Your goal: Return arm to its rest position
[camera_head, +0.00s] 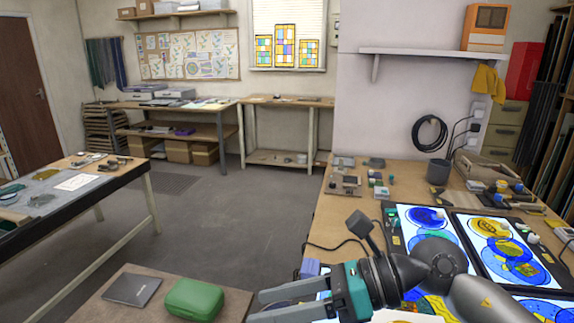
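My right arm (435,265) comes in from the lower right and reaches across the front of the workbench (322,228). My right gripper (255,305) points left at the bottom of the view, near the bench's left edge. Its two grey fingers are apart, and I see nothing held between them. The fingers and wrist hide part of the bench front and part of a lit panel. My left arm and gripper are not in view.
Lit panels with painted glass circles (502,247) lie under and beside my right arm. A dark cup (438,172) and small tools stand farther back. A low surface at lower left holds a green case (194,299) and a dark notebook (131,289). The floor (232,220) between tables is clear.

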